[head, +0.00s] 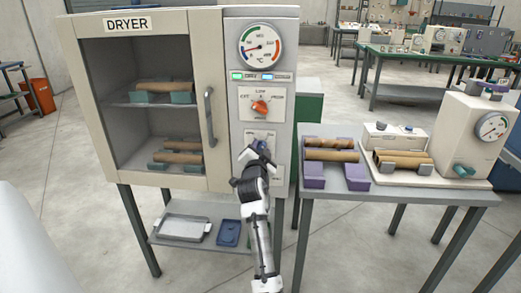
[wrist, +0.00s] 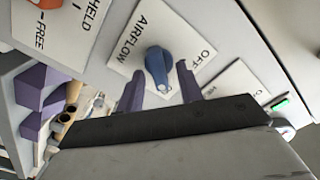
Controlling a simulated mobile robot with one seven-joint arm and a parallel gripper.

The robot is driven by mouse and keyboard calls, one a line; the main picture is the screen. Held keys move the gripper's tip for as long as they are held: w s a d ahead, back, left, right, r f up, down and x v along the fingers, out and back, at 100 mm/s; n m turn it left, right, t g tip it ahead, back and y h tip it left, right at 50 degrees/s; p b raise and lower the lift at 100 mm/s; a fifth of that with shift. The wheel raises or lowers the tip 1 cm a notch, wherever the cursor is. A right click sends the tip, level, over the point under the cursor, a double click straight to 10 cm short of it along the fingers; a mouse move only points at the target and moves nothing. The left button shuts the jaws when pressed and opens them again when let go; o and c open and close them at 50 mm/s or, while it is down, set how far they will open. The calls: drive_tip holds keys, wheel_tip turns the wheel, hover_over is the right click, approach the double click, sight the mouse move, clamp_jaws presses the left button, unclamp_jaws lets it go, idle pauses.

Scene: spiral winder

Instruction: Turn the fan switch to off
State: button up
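The fan switch is a blue knob (wrist: 158,65) on a white plate marked AIRFLOW and OFF (wrist: 203,58) in the wrist view. Its pointed lower end reaches down between my fingers. My gripper (wrist: 160,70) is open, with one dark purple finger on each side of the knob. Gaps show between the fingers and the knob; I cannot tell how deep they reach around it. In the head view my gripper (head: 260,152) is at the lower part of the dryer's control column and hides most of the switch.
The dryer (head: 212,18) has an orange knob (head: 260,107), a dial (head: 262,45) and indicator lights above my gripper. Its door handle (head: 209,115) is to the left. A side table (head: 390,190) with rolls and purple blocks stands close on the right.

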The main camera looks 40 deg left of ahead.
clamp_jaws()
drive_tip(key=shift+n, duration=0.4)
drive_tip(key=n+b, duration=0.1)
drive_tip(key=n, duration=0.6)
drive_tip(key=shift+s+a+n, duration=0.1)
drive_tip(key=shift+a+n, duration=0.05)
drive_tip(key=shift+n, duration=0.15)
drive_tip(key=n, duration=0.4)
drive_tip(key=shift+a, duration=0.15)
drive_tip(key=shift+s+n+p, duration=0.1)
drive_tip(key=shift+n+p, duration=0.35)
drive_tip(key=shift+n, duration=1.25)
